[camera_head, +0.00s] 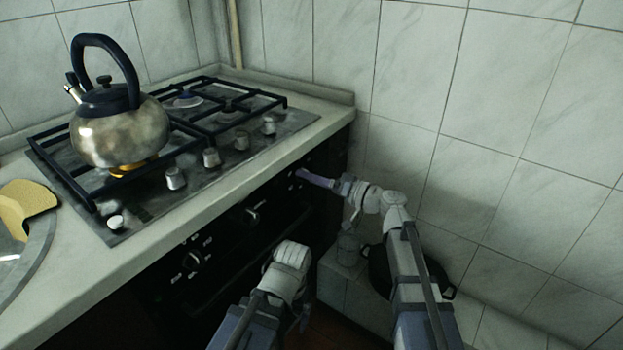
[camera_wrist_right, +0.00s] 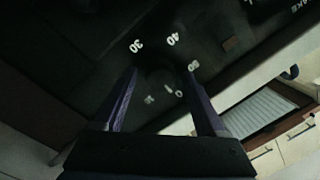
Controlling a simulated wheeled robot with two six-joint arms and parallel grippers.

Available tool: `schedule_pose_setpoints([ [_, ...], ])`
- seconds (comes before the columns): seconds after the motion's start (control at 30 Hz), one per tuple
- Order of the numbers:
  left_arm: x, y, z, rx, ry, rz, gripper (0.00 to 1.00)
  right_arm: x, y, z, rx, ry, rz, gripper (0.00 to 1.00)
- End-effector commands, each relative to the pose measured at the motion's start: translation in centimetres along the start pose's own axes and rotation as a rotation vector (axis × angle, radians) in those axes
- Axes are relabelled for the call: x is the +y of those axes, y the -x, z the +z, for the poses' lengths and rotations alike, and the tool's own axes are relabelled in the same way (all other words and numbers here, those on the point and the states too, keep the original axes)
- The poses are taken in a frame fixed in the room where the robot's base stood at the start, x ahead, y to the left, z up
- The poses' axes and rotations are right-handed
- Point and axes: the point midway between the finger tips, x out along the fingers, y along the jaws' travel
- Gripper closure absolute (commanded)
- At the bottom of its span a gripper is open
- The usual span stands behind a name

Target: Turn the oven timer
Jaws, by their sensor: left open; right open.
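The oven timer is a dark dial (camera_wrist_right: 161,84) ringed by white numbers, among them 30 and 40, in the right wrist view. My right gripper (camera_wrist_right: 159,73) is open, with one finger on each side of the dark dial centre. Contact is too dark to tell. In the head view the same gripper (camera_head: 301,174) reaches the far right end of the black oven panel (camera_head: 222,232), and its fingers hide most of the timer. My left gripper (camera_head: 302,316) is low in front of the oven, away from the panel and empty; its fingers are hard to make out.
Two other oven knobs (camera_head: 192,260) (camera_head: 251,214) sit left along the panel. Above are the counter edge (camera_head: 215,205) and a gas hob with a steel kettle (camera_head: 120,133). A tiled wall (camera_head: 480,130) and a dark pot (camera_head: 378,270) are close on the right.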

Motion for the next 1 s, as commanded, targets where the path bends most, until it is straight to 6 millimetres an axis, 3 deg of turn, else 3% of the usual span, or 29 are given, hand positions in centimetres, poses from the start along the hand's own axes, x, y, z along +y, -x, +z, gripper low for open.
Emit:
schedule_pose_setpoints([
  [0.13, 0.00, 0.00, 0.00, 0.000, 0.000, 0.000, 0.03, -0.01, 0.01, 0.01, 0.000, 0.000, 0.000, 0.28],
  [0.77, 0.00, 0.01, 0.00, 0.000, 0.000, 0.000, 0.03, -0.06, 0.03, 0.02, 0.000, 0.000, -0.002, 0.99],
  [1.0, 0.00, -0.02, 0.00, 0.000, 0.000, 0.000, 0.03, -0.07, 0.02, 0.03, 0.000, -0.007, -0.003, 1.00],
])
